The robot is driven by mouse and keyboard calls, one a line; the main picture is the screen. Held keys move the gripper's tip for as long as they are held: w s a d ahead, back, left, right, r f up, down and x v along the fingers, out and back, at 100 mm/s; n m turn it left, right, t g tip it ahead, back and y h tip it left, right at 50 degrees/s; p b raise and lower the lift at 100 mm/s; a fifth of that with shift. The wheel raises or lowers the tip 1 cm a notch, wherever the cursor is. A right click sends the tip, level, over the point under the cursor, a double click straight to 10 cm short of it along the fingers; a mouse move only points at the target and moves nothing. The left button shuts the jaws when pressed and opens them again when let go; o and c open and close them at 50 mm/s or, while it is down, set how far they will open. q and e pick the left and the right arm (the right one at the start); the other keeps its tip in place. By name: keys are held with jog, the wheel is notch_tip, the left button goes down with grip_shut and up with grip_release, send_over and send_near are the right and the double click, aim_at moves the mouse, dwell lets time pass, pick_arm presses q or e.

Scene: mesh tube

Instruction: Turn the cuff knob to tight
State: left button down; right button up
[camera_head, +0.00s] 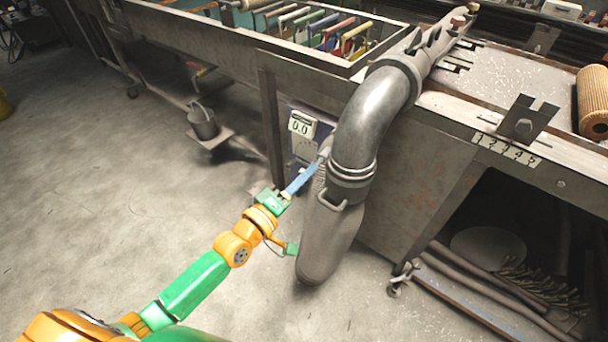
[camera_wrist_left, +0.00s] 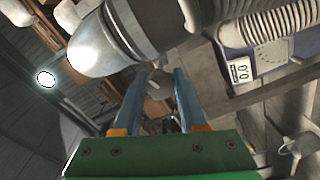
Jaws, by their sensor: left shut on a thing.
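A grey metal elbow duct (camera_head: 375,110) comes down over the table edge and ends in a banded cuff (camera_head: 352,176) with a small loop handle. A grey sleeve (camera_head: 325,245) hangs below the cuff. My left gripper (camera_head: 319,165), with blue fingers, reaches the left side of the cuff, shut on a small part there, apparently the cuff knob. The fingers hide the knob in the head view. In the left wrist view, the fingertips (camera_wrist_left: 164,70) lie just below the cuff (camera_wrist_left: 132,28), with a small pale part between them. My right gripper is in neither view.
A box with a display reading 0.0 (camera_head: 302,124) stands just behind the fingers. A bucket (camera_head: 203,121) sits at the left on a low shelf. A numbered strip (camera_head: 506,149) runs along the table edge at right. The floor at left is open.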

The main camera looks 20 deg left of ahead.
pick_arm(q)
jog(key=m+p, duration=0.1)
jog(key=m, duration=0.4)
jog(key=shift+m, duration=0.3)
jog(key=m+p, duration=0.1)
jog(key=m, duration=0.4)
jog(key=shift+a+p, duration=0.1)
jog(key=shift+p, duration=0.2)
jog(key=m, duration=0.4)
jog(key=shift+m+p, duration=0.35)
jog(key=shift+m, duration=0.05)
jog(key=m, duration=0.4)
jog(key=shift+w+m, duration=0.1)
jog(key=shift+m, duration=0.3)
jog(key=shift+c, duration=2.3)
grip_release()
